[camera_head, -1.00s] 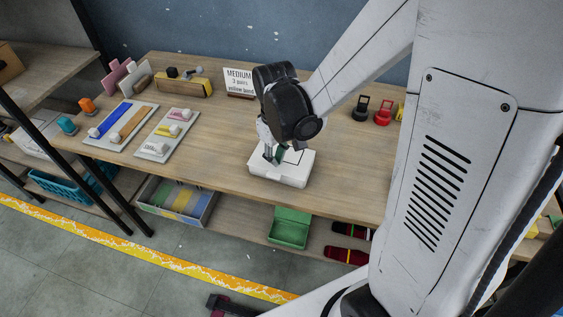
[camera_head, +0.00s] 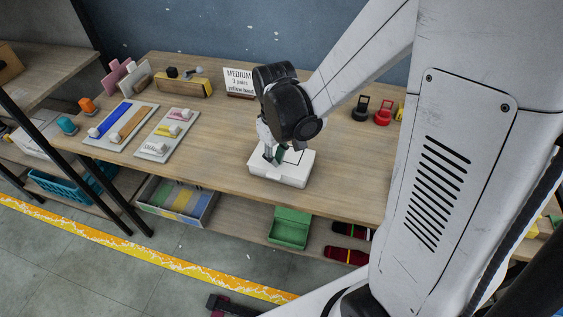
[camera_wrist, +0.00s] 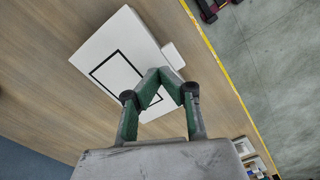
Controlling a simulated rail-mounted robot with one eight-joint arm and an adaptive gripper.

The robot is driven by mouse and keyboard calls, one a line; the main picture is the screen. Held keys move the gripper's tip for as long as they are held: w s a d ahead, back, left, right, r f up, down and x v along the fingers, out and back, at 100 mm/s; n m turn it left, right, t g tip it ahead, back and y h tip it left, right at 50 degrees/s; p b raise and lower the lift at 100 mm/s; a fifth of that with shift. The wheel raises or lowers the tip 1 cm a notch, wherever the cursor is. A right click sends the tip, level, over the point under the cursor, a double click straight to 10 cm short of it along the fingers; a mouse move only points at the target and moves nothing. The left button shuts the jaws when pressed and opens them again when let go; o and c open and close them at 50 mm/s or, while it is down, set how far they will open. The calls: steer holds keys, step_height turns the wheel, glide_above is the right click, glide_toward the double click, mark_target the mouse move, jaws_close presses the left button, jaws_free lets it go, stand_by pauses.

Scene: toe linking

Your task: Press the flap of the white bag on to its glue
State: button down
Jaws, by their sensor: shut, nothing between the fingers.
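The white bag (camera_head: 286,174) lies flat on the wooden table in front of my arm. In the wrist view its white face (camera_wrist: 118,52) carries a black rectangular outline, and a small white tab (camera_wrist: 173,56) sticks out at one edge. My gripper (camera_head: 273,160) points down at the bag. In the wrist view its green fingertips (camera_wrist: 161,73) are together over the bag's edge near the tab, with nothing between them. I cannot tell whether the tips touch the bag. The gripper hides part of the bag's near side.
A sign (camera_head: 239,81) stands behind the bag. Grey trays (camera_head: 168,136) with small items lie to the left, and black and red objects (camera_head: 383,113) stand to the right. The table's front edge is close to the bag. A green box (camera_head: 290,228) sits on the lower shelf.

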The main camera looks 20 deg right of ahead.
steer(key=shift+f+b, duration=1.25)
stand_by(1.1)
steer(key=shift+r, duration=0.1)
stand_by(0.9)
steer(key=shift+r+p, duration=2.7)
steer(key=shift+r, duration=1.2)
steer(key=s+r+m+t+b, duration=0.4)
steer(key=s+r+t, duration=0.3)
steer(key=s+r, duration=0.4)
